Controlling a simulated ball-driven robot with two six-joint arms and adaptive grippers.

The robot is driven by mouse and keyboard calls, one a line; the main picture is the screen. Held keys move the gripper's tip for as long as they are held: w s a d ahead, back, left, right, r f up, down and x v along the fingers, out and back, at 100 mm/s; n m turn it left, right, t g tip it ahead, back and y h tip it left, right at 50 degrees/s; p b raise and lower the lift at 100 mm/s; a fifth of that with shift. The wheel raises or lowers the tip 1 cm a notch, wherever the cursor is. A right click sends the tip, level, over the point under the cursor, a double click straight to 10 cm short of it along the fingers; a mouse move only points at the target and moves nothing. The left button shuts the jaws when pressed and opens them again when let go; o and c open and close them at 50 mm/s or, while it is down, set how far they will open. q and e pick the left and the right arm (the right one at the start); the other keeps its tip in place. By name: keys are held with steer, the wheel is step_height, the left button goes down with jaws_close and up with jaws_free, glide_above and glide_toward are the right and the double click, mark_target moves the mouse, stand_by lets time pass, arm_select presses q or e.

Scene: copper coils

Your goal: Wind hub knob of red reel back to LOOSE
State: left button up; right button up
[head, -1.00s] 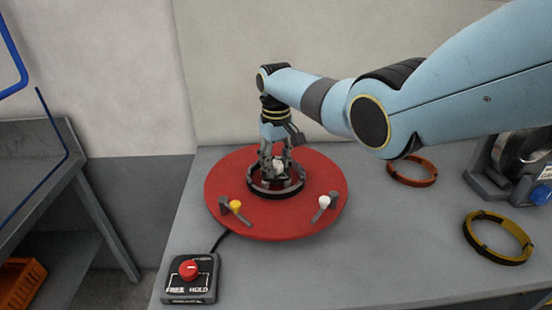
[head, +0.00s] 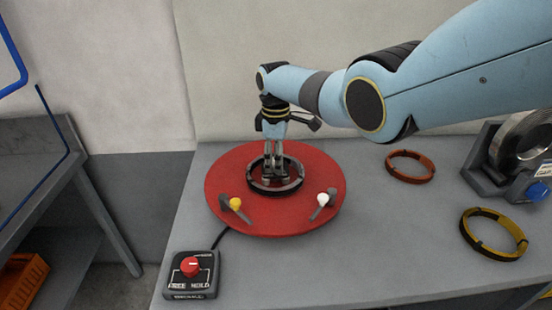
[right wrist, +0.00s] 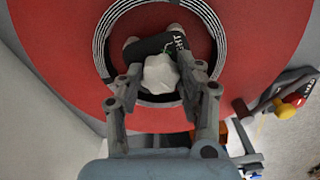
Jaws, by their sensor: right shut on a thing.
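The red reel (head: 230,178) lies flat on the grey bench, with a dark coil ring (head: 298,186) around its hub. My right gripper (head: 275,175) points straight down inside that ring. Its fingers are shut on the pale hub knob (right wrist: 160,75), with one finger on each side in the right wrist view. The fingers mostly hide the knob in the head view. A dark hub plate (right wrist: 148,48) with partly readable pale letters shows beside the knob. I cannot tell the knob's setting. My left gripper is not in view.
A yellow-tipped lever (head: 236,203) and a white-tipped lever (head: 323,199) sit on the reel's near side. A FREE/HOLD box (head: 191,275) stands at front left. An orange ring (head: 388,164), a yellow ring (head: 466,238) and a metal coil machine (head: 483,172) are at right.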

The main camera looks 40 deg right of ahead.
steer(key=shift+w+n, duration=0.1)
steer(key=shift+n, duration=0.4)
steer(key=shift+a, duration=0.1)
steer(key=o, duration=1.1)
steer(key=shift+o, duration=0.2)
steer(key=shift+r, duration=0.15)
step_height(320, 180, up, 12)
steer(key=shift+f, duration=0.2)
